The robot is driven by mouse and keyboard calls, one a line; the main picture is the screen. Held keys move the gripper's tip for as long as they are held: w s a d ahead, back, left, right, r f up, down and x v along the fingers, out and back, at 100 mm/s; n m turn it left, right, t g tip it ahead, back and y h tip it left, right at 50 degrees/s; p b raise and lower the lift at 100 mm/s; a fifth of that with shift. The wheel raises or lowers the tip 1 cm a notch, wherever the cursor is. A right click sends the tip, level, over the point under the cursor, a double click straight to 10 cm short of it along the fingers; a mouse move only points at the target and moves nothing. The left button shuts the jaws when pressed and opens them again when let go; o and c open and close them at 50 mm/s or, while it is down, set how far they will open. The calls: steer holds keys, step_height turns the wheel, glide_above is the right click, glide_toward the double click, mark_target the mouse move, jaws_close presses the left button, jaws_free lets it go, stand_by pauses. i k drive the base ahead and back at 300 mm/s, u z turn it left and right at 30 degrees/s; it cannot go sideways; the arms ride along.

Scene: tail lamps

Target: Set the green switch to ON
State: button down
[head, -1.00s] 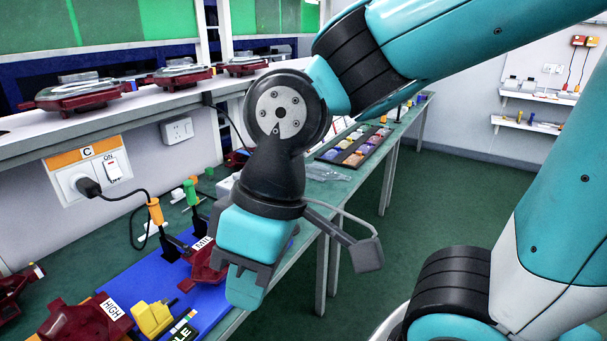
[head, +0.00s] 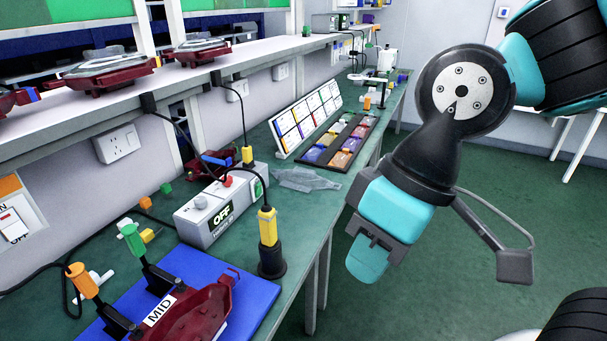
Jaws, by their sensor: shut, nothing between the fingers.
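A grey box (head: 205,222) with a dark "OFF" label (head: 222,220) stands on the green bench. A small green part (head: 258,188) shows at its right end and may be the green switch; its setting is too small to read. A red knob (head: 227,181) sits on top of the box. My gripper (head: 368,262) is shut and empty, pointing down beyond the bench's right edge. It is to the right of the box and apart from it.
A blue mat (head: 255,292) holds a red lamp part (head: 196,318) marked "MID". The floor at right is open.

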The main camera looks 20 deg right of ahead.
mark_target(258, 188)
steer(key=u, duration=0.15)
steer(key=i, duration=0.95)
steer(key=u, duration=0.8)
